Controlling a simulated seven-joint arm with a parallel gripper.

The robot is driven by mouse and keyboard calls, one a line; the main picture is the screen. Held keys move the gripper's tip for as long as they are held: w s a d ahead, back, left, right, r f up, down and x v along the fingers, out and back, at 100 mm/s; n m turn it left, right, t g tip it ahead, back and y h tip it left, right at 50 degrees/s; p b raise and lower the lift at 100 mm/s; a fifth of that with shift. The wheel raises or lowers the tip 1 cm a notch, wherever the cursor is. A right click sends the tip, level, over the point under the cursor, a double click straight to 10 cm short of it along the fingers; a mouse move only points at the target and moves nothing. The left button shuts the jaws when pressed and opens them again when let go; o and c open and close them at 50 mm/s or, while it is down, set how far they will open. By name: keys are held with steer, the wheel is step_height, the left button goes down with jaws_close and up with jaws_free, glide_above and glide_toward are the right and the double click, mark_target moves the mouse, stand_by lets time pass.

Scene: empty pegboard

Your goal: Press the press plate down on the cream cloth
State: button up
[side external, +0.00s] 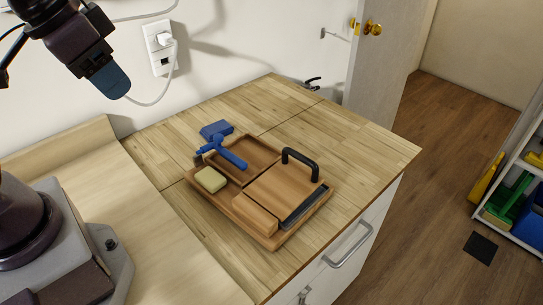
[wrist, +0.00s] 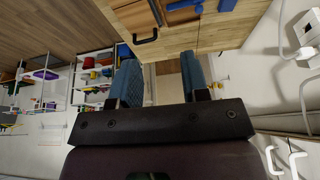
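A wooden plate (side external: 279,188) with a black arched handle (side external: 302,160) lies on the right part of a wooden tray (side external: 232,213); it looks like the press plate. A small folded cream piece (side external: 210,179), apparently the cream cloth, lies at the tray's left corner, apart from the plate. My gripper (side external: 112,84) is high at the upper left in the side view, well away from the tray. In the wrist view my gripper (wrist: 162,78) has its two blue fingers wide apart with nothing between them. The black handle (wrist: 145,39) shows beyond them; the cloth is not visible there.
A blue-handled tool (side external: 229,154) lies across the tray's back compartment, and a blue block (side external: 216,130) sits behind it. A wooden block (side external: 255,214) is at the tray's front. The wooden counter (side external: 345,140) is clear to the right. A wall outlet (side external: 160,48) has a hanging cable.

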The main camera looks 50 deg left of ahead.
steer(key=w+d+f+m+g, duration=0.1)
steer(key=w+d+f+m, duration=0.1)
steer(key=w, duration=0.3)
steer(key=w+d+f+m+g, duration=0.2)
steer(key=w, duration=0.3)
steer(key=m+t, duration=0.1)
steer(key=m, duration=1.2)
glide_toward(301, 156)
steer(key=x, duration=0.9)
jaws_close()
